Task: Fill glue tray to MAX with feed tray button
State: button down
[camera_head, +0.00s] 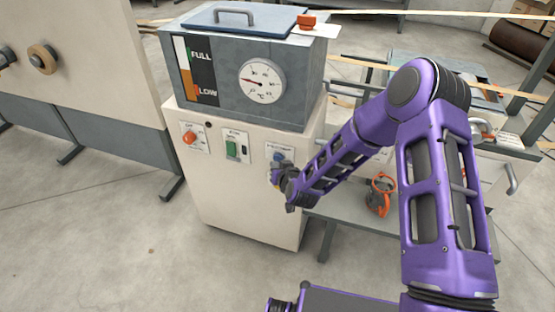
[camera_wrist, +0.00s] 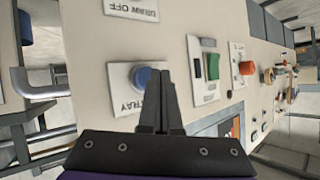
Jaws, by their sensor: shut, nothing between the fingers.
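The feed tray button is a round blue button (camera_head: 279,156) on the white front panel of the glue unit. In the wrist view the blue button (camera_wrist: 142,77) sits on a white label ending in "TRAY", just left of my fingertips. My gripper (camera_head: 276,174) is at this panel, just below the button in the head view. In the wrist view my gripper (camera_wrist: 160,76) has its two fingers together and empty. I cannot tell whether a fingertip touches the panel or button. I cannot make out a glue tray or its MAX mark.
A green switch (camera_head: 231,149) and an orange knob (camera_head: 189,138) are left of the button. Above sits a grey tank (camera_head: 220,75) with a FULL/LOW gauge and a dial (camera_head: 262,81). An orange-handled object (camera_head: 379,195) is on a low shelf at right. The floor in front is clear.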

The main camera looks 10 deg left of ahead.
jog(key=shift+s, duration=0.15)
jog(key=shift+s+a, duration=0.15)
jog(key=shift+s, duration=1.15)
jog(key=shift+s+a, duration=0.1)
jog(key=shift+s, duration=1.15)
